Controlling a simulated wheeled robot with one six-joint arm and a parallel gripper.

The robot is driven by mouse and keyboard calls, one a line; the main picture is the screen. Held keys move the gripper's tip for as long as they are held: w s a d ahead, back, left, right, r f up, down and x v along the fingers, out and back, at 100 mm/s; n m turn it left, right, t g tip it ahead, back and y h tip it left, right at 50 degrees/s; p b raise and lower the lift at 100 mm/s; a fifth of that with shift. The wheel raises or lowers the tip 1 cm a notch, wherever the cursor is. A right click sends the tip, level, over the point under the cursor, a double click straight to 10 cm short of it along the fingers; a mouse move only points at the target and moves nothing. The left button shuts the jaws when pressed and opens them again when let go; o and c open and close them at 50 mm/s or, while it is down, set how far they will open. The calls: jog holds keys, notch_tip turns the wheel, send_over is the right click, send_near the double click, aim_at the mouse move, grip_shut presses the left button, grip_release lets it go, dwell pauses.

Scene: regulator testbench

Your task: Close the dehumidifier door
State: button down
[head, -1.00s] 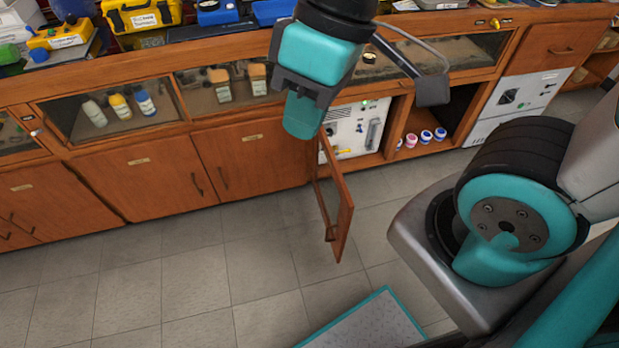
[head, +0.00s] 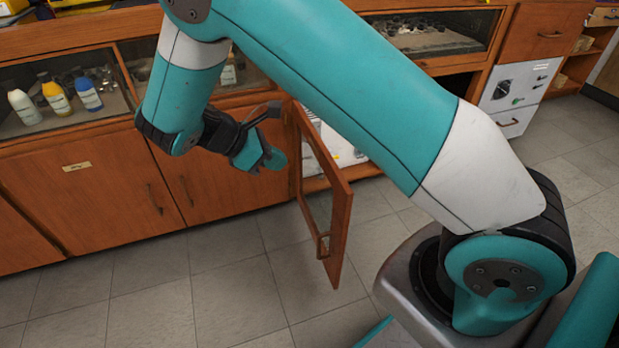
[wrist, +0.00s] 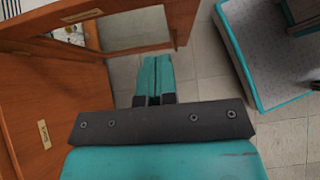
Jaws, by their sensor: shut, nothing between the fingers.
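The dehumidifier door (head: 338,215) is a wooden framed door with a pane and a handle (head: 322,247). It stands swung open, jutting out from the cabinet front. Behind it is a white unit (head: 345,155), partly hidden by my arm. My gripper (head: 277,160) is shut and empty, left of the door and apart from it in the head view. In the wrist view my gripper (wrist: 153,75) points toward the floor beside the open door (wrist: 130,30). I cannot tell the exact gap there.
Closed wooden cabinet doors (head: 105,190) line the left, with bottles (head: 55,97) behind glass above. A white panel unit (head: 520,95) stands at the right. The tiled floor (head: 210,290) in front is clear. A teal-edged platform (wrist: 260,50) shows in the wrist view.

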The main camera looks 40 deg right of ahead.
aim_at(334, 176)
jog(key=b+x, duration=0.1)
jog(key=x, duration=0.3)
jog(key=b+x, duration=0.2)
jog(key=x, duration=0.1)
jog(key=d+r+b+x, duration=0.1)
jog(key=b+x, duration=0.1)
jog(key=x, duration=0.2)
jog(key=shift+s+d+f, duration=0.1)
jog(key=shift+s+d, duration=0.35)
jog(key=shift+d, duration=0.5)
